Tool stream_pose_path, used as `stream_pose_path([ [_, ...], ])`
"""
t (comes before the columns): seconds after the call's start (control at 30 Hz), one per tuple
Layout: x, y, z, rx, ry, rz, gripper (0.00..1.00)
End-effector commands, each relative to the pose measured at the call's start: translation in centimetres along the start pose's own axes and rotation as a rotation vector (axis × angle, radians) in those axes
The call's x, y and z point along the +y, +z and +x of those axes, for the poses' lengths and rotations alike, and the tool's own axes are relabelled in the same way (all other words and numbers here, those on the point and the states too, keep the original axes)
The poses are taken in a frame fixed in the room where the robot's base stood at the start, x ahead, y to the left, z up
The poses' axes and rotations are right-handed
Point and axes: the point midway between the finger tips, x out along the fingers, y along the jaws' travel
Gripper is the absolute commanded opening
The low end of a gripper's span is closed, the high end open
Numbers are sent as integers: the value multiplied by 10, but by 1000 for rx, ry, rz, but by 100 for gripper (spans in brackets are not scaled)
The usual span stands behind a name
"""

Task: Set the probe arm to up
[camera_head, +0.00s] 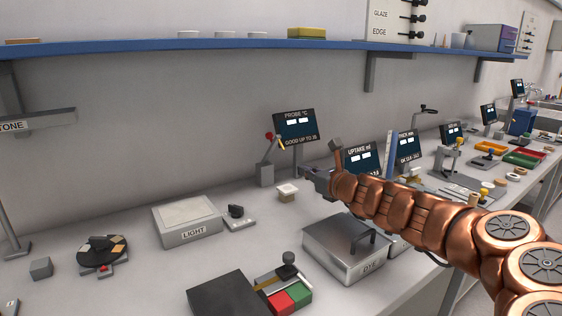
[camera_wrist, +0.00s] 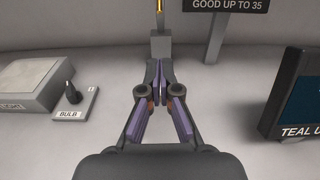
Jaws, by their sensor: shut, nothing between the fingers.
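The probe stand is a small grey post (camera_head: 265,174) at the back of the bench. A thin arm (camera_head: 272,149) slants up from it, with a red knob (camera_head: 268,136) and a yellow piece (camera_head: 281,143) near its top. The sign behind reads "PROBE °C, GOOD UP TO 35" (camera_head: 295,125). In the wrist view the grey post (camera_wrist: 160,46) stands just beyond my fingertips, with a yellow piece (camera_wrist: 160,6) cut off by the top edge. My gripper (camera_head: 308,174) is shut and empty, in front and right of the post; it also shows in the wrist view (camera_wrist: 158,75). Contact cannot be told.
A small white block (camera_head: 287,191) sits left of my gripper. The light box (camera_head: 187,221) and bulb switch (camera_head: 237,214) lie further left. The metal DYE box (camera_head: 345,250) is below my arm. The uptake display (camera_head: 361,160) stands right; a blue shelf (camera_head: 150,47) runs above.

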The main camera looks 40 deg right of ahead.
Motion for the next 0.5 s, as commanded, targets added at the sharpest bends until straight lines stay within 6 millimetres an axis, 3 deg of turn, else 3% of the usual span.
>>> stream_pose_path([
  [0.17,-5,-2,5,-2,-10,22,0],
  [0.5,-5,-3,35,0,-9,18,0],
])
